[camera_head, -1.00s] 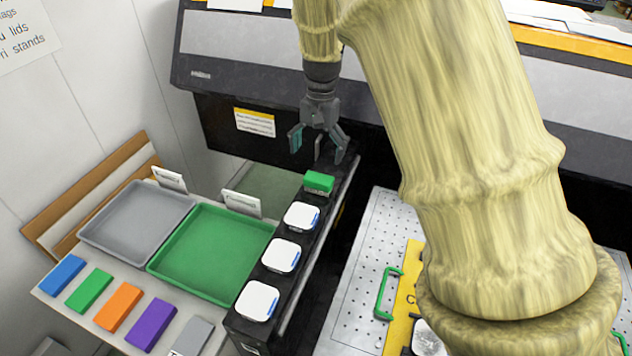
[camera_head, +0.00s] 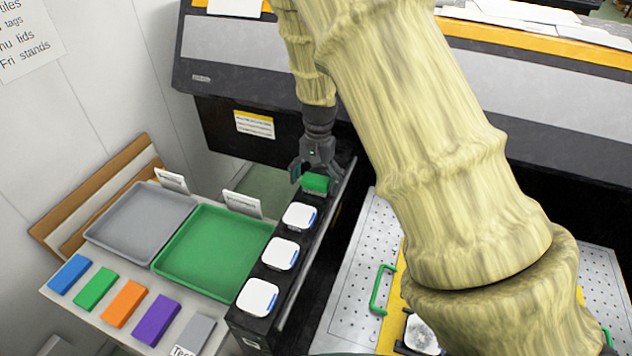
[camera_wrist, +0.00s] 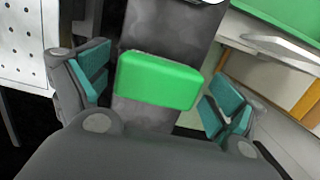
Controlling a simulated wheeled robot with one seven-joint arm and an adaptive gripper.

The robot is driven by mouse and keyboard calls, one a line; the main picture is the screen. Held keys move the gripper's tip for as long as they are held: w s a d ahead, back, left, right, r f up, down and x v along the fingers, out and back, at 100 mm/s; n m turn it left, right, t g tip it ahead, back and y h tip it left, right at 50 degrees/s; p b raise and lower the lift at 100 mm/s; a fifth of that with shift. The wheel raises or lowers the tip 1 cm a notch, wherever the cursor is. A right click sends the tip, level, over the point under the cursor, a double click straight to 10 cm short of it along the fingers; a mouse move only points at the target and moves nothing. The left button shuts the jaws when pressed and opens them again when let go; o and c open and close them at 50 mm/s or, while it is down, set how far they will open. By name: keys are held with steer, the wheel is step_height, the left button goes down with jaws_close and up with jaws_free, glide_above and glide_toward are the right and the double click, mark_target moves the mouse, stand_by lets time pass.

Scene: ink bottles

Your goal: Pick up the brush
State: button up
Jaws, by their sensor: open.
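The brush appears to be the small block with a green top (camera_head: 316,183) at the far end of the dark rail (camera_head: 331,210). My gripper (camera_head: 312,172) is right above and around it, pointing down. In the wrist view the green top (camera_wrist: 158,80) lies between my two teal-padded fingers (camera_wrist: 155,92), with a gap on each side. The fingers are open and I see no contact. The lower part of the brush is hidden in the wrist view.
Several white-lided bottles (camera_head: 280,254) stand in a row on the rail near the brush. A green tray (camera_head: 212,250) and a grey tray (camera_head: 140,222) lie to the left, with coloured blocks (camera_head: 123,303) in front. A perforated plate (camera_head: 352,270) lies to the right. A dark machine stands behind.

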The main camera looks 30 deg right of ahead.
mark_target(315, 178)
steer(key=shift+s+r, duration=0.1)
steer(key=shift+s, duration=0.1)
steer(key=shift+c, duration=0.4)
steer(key=shift+w, duration=0.1)
steer(key=c, duration=1)
steer(key=shift+c, duration=0.2)
steer(key=shift+r, duration=0.1)
steer(key=shift+r+b, duration=0.45)
steer(key=shift+r, duration=0.15)
step_height(315, 178, up, 2)
steer(key=shift+b, duration=0.4)
steer(key=s+a+b, duration=0.1)
steer(key=s+a, duration=0.2)
steer(key=s, duration=0.4)
steer(key=s+a+r+b, duration=0.1)
steer(key=s+a+b, duration=0.1)
steer(key=s, duration=0.5)
steer(key=shift+s+a+r+b, duration=0.3)
steer(key=shift+a, duration=0.5)
